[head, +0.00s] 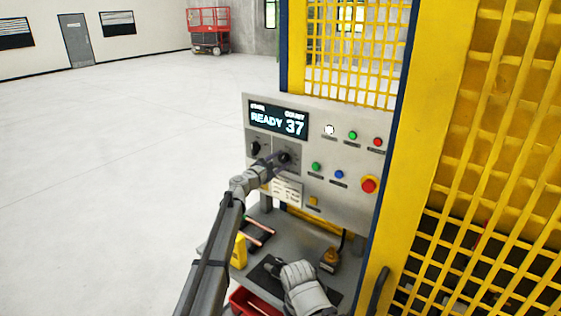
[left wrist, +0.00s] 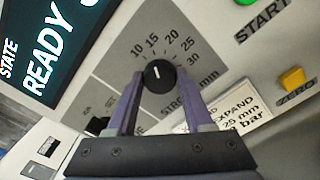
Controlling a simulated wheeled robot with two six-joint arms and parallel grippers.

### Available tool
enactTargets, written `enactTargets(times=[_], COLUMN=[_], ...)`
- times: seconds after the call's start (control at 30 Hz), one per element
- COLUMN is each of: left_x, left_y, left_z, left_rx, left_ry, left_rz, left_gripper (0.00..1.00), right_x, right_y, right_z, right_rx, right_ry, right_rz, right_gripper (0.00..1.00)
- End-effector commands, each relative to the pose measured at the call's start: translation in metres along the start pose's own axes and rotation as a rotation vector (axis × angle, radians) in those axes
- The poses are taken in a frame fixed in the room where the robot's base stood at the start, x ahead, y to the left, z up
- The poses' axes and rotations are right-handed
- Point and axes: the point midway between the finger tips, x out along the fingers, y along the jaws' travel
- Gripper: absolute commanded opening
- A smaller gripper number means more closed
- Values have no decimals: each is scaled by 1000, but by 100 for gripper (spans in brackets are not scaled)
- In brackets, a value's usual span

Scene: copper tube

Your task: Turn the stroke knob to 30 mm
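The stroke knob (left wrist: 158,74) is a round black knob with a white pointer line, on a grey panel plate with a printed scale from 10 to 30 mm. In the left wrist view its line points nearly straight up, close to the 15. My left gripper (left wrist: 157,70) has one purple-grey finger on each side of the knob, tips close to its edges; I cannot tell whether they press on it. In the head view the left gripper (head: 272,164) is at the panel, partly covering the knob. My right gripper (head: 272,264) is low over the bench; its fingers are unclear.
The panel has a display (head: 279,121) reading READY 37, another black knob (head: 256,147), several coloured buttons and a red emergency button (head: 369,184). Below, the grey bench holds copper tubes (head: 262,226) and a yellow-black device (head: 330,260). A red bin (head: 252,304) is in front. Yellow mesh guarding (head: 490,120) stands right.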

Motion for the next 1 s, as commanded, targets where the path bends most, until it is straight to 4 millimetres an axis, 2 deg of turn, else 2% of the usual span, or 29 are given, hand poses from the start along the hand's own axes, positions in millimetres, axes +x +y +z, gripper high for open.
enactTargets(times=[0.03, 0.4, 0.43, 0.77, 1.0], left_x=[0, 0, 0, 0, 0], left_y=[0, 0, 0, 0, -1], left_z=[0, 0, 0, 0, 0], left_rx=[0, 1, 1, 50, 213], left_ry=[0, 0, 0, 0, -1], left_rz=[-1, -1, -1, -1, -1], left_gripper=[43, 2, 0, 0, 0], right_x=[0, 0, 0, 0, 0], right_y=[0, 0, 0, 0, 0], right_z=[0, 0, 0, 0, 0], right_rx=[0, 0, 0, 0, 0], right_ry=[0, 0, 0, 0, 0], right_rz=[0, 0, 0, 0, 0], right_gripper=[0, 0, 0, 0, 0])
